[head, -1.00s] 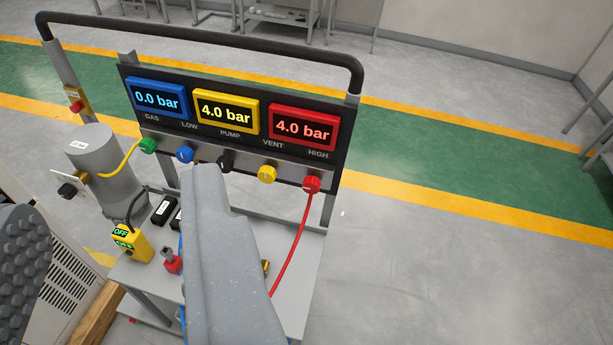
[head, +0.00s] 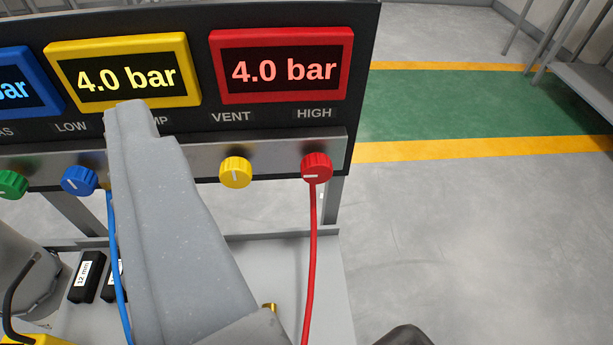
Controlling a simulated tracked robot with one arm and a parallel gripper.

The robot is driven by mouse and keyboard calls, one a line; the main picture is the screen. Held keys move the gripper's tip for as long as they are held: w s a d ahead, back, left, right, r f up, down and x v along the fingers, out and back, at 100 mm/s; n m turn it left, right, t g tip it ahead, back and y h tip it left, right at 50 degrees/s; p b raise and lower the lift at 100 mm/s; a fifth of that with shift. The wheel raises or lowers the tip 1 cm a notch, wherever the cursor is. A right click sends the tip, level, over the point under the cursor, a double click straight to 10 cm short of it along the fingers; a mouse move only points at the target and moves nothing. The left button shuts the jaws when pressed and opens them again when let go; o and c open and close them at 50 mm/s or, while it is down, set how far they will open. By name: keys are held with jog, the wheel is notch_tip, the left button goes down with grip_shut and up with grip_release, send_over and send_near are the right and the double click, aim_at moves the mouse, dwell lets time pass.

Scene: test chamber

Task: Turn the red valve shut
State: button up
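The red valve (head: 316,167) is a round ribbed knob below the label HIGH, at the right end of the grey valve strip. Its white mark lies roughly level. A red hose (head: 311,255) hangs down from it. The red-framed display (head: 282,66) above reads 4.0 bar. My gripper (head: 145,120) shows as a grey stepped shape left of the red valve, apart from it in the picture. It covers part of the strip and the PUMP label. I cannot tell whether its fingers are apart, and nothing shows held in it.
The yellow knob (head: 235,172), its mark upright, sits just left of the red valve. A blue knob (head: 79,180) and a green knob (head: 11,184) are further left. The yellow-framed display (head: 124,72) reads 4.0 bar. Open floor (head: 450,230) lies right of the stand.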

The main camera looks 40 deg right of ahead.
jog(key=w+d+f+m+h, duration=0.1)
jog(key=w+d+f+h, duration=0.15)
jog(key=f, duration=0.45)
jog(key=w+d+f+h, duration=0.1)
jog(key=d+f, duration=0.3)
jog(key=f, duration=0.3)
jog(key=g+h, duration=0.1)
jog(key=h, duration=0.4)
send_near(317, 175)
jog(key=shift+m+y, duration=0.25)
jog(key=shift+m, duration=0.05)
jog(key=x, duration=0.8)
jog(key=shift+d+b, duration=0.2)
jog(key=shift+b, duration=0.1)
jog(key=shift+w+d+r, duration=0.1)
jog(key=shift+w+r, duration=0.05)
jog(key=shift+w, duration=0.1)
